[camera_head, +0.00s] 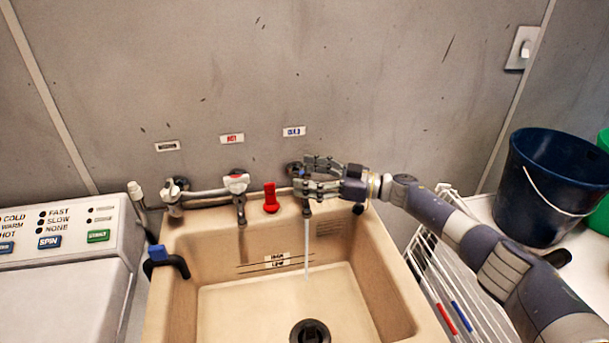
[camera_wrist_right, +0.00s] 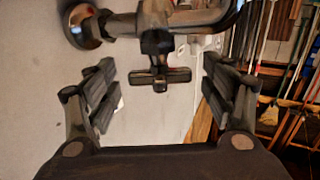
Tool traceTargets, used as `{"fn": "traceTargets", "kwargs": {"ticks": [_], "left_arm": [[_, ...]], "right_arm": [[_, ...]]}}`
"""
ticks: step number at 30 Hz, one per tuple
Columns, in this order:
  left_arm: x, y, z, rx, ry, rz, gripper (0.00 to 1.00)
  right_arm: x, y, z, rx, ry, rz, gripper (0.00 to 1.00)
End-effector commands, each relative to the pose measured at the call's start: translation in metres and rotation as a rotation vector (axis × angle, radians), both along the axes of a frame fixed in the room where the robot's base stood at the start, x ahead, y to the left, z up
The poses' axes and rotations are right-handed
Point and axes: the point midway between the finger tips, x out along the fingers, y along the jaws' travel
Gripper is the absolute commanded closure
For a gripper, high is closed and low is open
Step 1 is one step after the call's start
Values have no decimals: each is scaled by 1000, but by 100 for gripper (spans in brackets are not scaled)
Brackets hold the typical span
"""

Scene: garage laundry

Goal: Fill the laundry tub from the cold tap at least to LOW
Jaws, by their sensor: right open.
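The beige laundry tub (camera_head: 183,290) stands below the wall taps. A thin stream of water (camera_head: 306,250) falls from the cold tap, under the blue label (camera_head: 294,131), into the tub. No standing water is clear on the floor. The dark round drain (camera_head: 310,332) shows at the lower edge; whether it is open is unclear. A level label with lines (camera_head: 277,261) is on the back wall. My right gripper (camera_head: 318,180) is at the cold tap and partly hides it. In the wrist view the dark cross handle (camera_wrist_right: 162,77) lies between the open fingers, apart from them.
A red stopper-like piece (camera_head: 270,198) stands on the back rim. The red-label tap (camera_head: 237,184) is to its left. A washer panel (camera_head: 60,232) and a dark hose (camera_head: 165,262) are at left. A wire rack (camera_head: 445,285) and a dark blue bucket (camera_head: 545,190) are at right.

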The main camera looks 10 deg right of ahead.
Motion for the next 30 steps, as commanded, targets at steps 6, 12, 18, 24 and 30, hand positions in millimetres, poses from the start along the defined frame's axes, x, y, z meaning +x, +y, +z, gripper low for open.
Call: {"fn": "traceTargets", "kwargs": {"ticks": [6,12,18,24,30], "left_arm": [[2,0,0,0,-2,0,56],[2,-1,0,0,-2,0,56],[2,-1,0,-1,-3,0,56],[2,-1,0,-1,-3,0,56],[2,-1,1,-1,-3,-1,56]], "right_arm": [[-19,-40,-1,-4,2,-5,25],[-38,-76,0,-2,1,-2,25],[-49,-95,-1,-1,2,-1,25],[-51,-99,0,0,0,0,25],[-51,-99,0,-2,0,1,39]]}}
